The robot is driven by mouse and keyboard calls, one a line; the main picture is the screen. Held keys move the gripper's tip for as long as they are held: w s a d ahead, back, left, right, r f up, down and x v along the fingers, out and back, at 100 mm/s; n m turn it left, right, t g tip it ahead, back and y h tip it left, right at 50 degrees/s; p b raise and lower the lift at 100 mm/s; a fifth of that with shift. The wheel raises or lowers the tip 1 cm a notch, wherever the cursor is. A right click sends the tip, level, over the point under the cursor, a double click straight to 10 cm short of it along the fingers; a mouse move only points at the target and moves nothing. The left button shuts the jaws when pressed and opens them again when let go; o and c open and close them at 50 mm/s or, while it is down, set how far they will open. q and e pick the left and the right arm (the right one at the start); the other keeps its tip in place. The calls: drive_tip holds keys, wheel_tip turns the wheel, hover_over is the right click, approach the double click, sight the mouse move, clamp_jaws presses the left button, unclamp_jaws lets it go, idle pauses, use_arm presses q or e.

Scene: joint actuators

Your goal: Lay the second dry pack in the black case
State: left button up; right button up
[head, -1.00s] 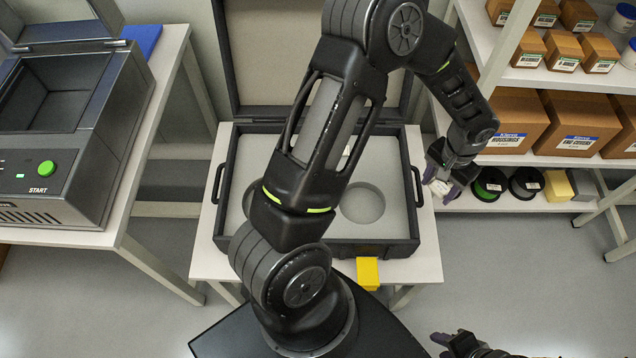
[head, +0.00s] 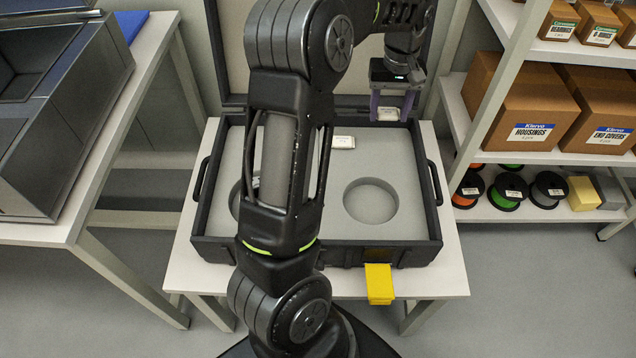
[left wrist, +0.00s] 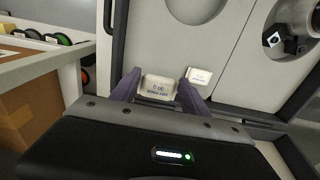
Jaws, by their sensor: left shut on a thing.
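The open black case (head: 318,252) stands on a white table, with grey foam inside and round recesses. One small white dry pack (head: 343,142) lies on the foam near the back middle; it also shows in the left wrist view (left wrist: 199,76). My left gripper (head: 391,106) is shut on another white dry pack (head: 388,115), held above the back right part of the case. In the left wrist view the held pack (left wrist: 157,88) sits between the two purple fingers. My left arm hides part of the case's left side. My right gripper is out of view.
The case lid stands raised at the back. A round recess (head: 370,201) on the right looks empty; a dark part (left wrist: 290,43) sits in another. A yellow block (head: 379,284) is at the case front. Shelves with cartons (head: 520,115) and spools (head: 508,190) stand right.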

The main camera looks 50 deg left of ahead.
use_arm(q)
hover_over(381, 149)
drive_tip(key=shift+d+f+b, duration=0.1)
drive_tip(key=shift+f+b, duration=0.2)
drive_tip(key=shift+f, duration=2.2)
drive_tip(key=shift+f+b, duration=0.35)
drive_tip(key=shift+f, duration=2.2)
drive_tip(key=shift+f, duration=0.1)
drive_tip(key=o, duration=1.3)
wheel_tip(381, 149, up, 12)
drive_tip(key=shift+r+p, duration=0.15)
drive_tip(key=shift+p, duration=0.65)
